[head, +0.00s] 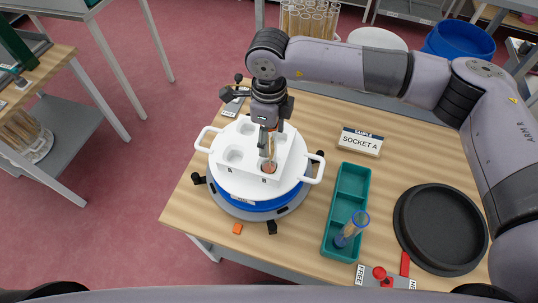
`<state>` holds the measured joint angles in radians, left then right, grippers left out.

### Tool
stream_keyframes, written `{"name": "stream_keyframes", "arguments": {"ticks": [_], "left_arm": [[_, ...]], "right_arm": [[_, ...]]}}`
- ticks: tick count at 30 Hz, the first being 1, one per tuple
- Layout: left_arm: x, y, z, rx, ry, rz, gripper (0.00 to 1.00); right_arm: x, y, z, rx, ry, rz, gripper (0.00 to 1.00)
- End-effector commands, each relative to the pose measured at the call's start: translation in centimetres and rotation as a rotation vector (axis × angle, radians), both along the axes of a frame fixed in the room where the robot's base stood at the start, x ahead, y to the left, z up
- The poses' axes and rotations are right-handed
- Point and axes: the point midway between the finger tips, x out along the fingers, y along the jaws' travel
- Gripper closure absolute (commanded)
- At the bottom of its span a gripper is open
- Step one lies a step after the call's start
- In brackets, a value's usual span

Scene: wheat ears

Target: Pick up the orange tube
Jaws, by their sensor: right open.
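A tube with orange at its base, which looks like the orange tube (269,166), stands in the front right socket of the white block (233,139). The block sits on a round white plate with two handles, over a blue drum (250,205). My right gripper (268,146) points down over this socket, its jaws open at the tube's upper part. The gripper partly hides the tube, and I cannot tell whether a finger touches it. My left gripper is not in view.
A teal tray (350,181) holds a clear tube with a blue rim (352,228). A black round dish (440,228) lies at the right, and a "SOCKET A" sign (361,142) behind the tray. A small orange piece (238,228) lies near the table's front edge.

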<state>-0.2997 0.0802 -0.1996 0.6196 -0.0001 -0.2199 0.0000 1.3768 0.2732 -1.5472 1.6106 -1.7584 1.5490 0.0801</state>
Motion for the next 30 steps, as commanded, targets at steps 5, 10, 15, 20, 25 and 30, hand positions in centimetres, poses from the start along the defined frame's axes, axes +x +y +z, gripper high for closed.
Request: {"name": "stream_keyframes", "arguments": {"ticks": [5, 10, 15, 20, 25, 30], "left_arm": [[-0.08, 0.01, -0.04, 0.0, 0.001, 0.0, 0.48], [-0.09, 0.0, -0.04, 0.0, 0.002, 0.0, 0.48], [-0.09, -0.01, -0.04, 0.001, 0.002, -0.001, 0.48], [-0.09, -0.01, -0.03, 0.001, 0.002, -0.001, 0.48], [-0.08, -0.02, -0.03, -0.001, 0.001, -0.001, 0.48], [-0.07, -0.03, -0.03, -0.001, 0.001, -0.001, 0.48]], "right_arm": [[-0.01, 0.01, 0.03, 0.0, 0.0, 0.0, 0.53], [-0.01, 0.01, 0.05, 0.0, 0.0, 0.0, 0.64], [-0.01, 0.01, 0.06, 0.0, 0.0, 0.0, 0.76], [0.0, 0.0, 0.06, 0.0, 0.0, 0.0, 0.86], [0.0, 0.0, 0.07, 0.0, 0.0, 0.0, 0.97], [0.01, 0.01, 0.09, 0.0, 0.0, 0.0, 1.0]]}}
